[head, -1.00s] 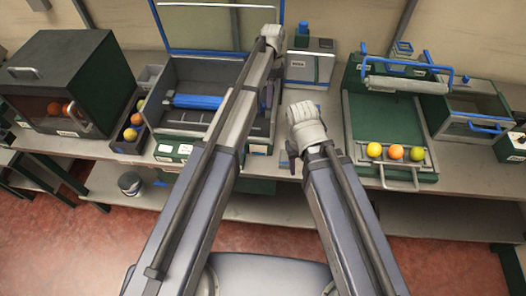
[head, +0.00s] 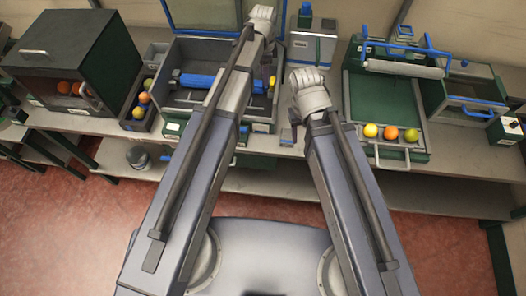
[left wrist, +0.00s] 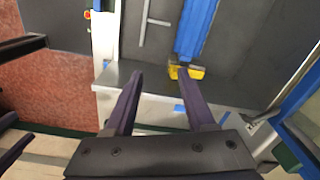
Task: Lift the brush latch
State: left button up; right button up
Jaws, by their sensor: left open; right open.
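The blue brush (head: 200,82) lies across the open grey box (head: 180,55), partly hidden by my left arm. A yellow piece at its right end, likely the latch (head: 272,84), shows just right of that arm. In the left wrist view the blue brush (left wrist: 197,28) ends at the yellow latch (left wrist: 186,72). My left gripper (left wrist: 159,78) is open and empty, its right fingertip close to the latch in the picture; contact cannot be told. Its fingers are hidden in the head view. My right gripper (head: 309,92) is open, right of the box; its fingers are mostly hidden.
A dark cabinet (head: 75,55) and a narrow fruit bin (head: 138,105) stand left of the box. A grey unit (head: 312,48) stands behind my right gripper. A green tray (head: 385,100) with fruit at its front and a blue-handled roller (head: 403,67) stand to the right.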

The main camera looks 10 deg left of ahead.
pick_arm(q)
jog(key=s+a+f+n+b, duration=0.1)
jog(key=s+a+n, duration=0.2)
jog(key=s+n, duration=0.4)
jog(key=s+a+f+n+b, duration=0.2)
jog(key=s+a+n, duration=0.15)
jog(key=s, duration=0.45)
jog(key=s+d+f+y+b, duration=0.1)
jog(key=s+d+f+b, duration=0.7)
jog(key=f+b, duration=0.4)
jog(key=shift+d+f+b, duration=0.4)
jog(key=shift+d+b, duration=0.05)
jog(key=shift+d, duration=0.1)
